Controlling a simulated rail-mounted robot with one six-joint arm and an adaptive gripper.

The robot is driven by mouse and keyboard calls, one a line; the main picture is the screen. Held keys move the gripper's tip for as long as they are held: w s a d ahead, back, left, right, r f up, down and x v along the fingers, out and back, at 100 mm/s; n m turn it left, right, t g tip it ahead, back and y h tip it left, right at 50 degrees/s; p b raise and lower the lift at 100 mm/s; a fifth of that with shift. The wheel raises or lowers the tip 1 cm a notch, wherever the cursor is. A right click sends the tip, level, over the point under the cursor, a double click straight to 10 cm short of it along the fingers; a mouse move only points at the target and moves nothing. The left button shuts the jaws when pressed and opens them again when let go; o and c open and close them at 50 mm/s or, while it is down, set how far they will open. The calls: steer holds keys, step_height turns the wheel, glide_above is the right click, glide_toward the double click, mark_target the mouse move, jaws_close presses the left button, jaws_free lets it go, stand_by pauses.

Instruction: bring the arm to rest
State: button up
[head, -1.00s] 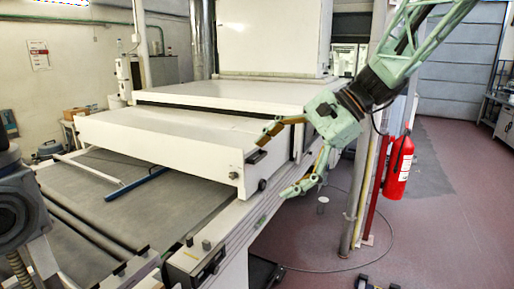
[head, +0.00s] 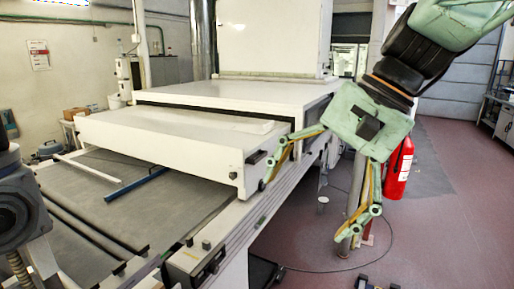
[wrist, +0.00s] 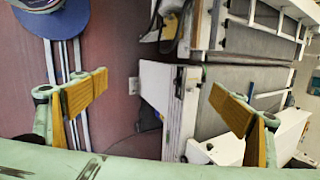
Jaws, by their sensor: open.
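My gripper (head: 304,210) is open and empty, with its green fingers spread wide and pointing down. In the head view it hangs at the right front corner of the white curing tunnel (head: 200,92), close in the picture to the tunnel's side. I cannot tell whether the left finger touches it. In the wrist view my gripper (wrist: 155,100) shows its two orange-padded fingers far apart with nothing between them. The conveyor belt (wrist: 262,43) shows beyond the right finger.
A red fire extinguisher (head: 398,168) stands behind the right finger, near a post. A blue-handled bar (head: 137,184) lies on the belt. A cable curves over the red floor (head: 455,220), which is mostly open at right. The wrist view shows a blue cap-like object (wrist: 55,18).

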steer(key=s+d+f+n+t+h, duration=0.1)
steer(key=s+d+n+h, duration=0.1)
steer(key=s+d, duration=0.4)
steer(key=s+d+f+n+t+h, duration=0.1)
steer(key=s+d+f+n+h, duration=0.1)
steer(key=s, duration=1.2)
steer(key=shift+s+d+f+n+t+h, duration=0.25)
steer(key=shift+d+n+h, duration=0.35)
steer(key=shift+d+n, duration=0.95)
steer(key=shift+w+d+m, duration=0.1)
steer(key=shift+d+m, duration=0.25)
steer(key=shift+c, duration=0.9)
